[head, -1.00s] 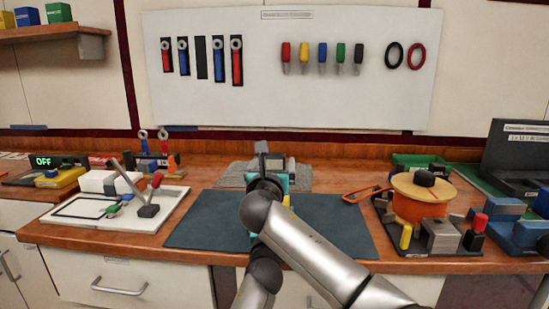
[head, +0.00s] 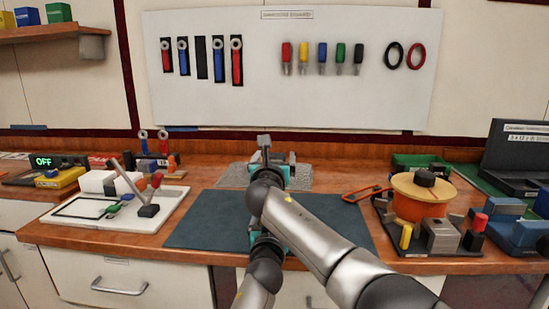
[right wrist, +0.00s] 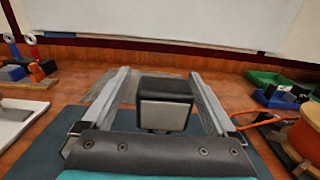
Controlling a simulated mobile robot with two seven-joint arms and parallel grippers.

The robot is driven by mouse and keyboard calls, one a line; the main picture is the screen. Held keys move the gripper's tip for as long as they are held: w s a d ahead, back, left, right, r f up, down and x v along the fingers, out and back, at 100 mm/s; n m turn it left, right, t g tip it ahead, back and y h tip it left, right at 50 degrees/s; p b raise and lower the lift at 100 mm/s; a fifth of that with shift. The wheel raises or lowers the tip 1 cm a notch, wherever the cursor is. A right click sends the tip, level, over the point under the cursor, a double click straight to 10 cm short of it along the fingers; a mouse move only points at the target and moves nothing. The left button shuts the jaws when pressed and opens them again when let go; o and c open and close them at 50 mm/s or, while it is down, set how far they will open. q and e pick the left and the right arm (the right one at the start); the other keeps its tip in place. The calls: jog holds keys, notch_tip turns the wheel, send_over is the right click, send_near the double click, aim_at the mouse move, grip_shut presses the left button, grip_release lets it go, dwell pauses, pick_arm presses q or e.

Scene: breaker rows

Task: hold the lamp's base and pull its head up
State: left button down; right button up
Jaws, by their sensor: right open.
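A dark block with a grey front face (right wrist: 163,113), probably the lamp's head, shows between the fingers of my right gripper (right wrist: 159,73) in the right wrist view. Gaps remain on both sides of it, and the gripper is open. Its lower part and any base are hidden behind my gripper. In the head view my right gripper (head: 278,154) reaches over the back of the dark mat to the grey pad, and mostly hides the block. Another arm of mine with a teal part (head: 265,241) shows below the right arm; its fingers are hidden.
A dark mat (head: 205,228) covers the middle of the bench. A white tray (head: 75,224) with small parts lies left. An orange drum with a tan lid (head: 415,187) and several blocks stand right. A green bin (head: 418,160) is behind them. The mat's left half is clear.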

jog(key=c, duration=0.8)
jog(key=shift+a, duration=0.15)
grip_shut()
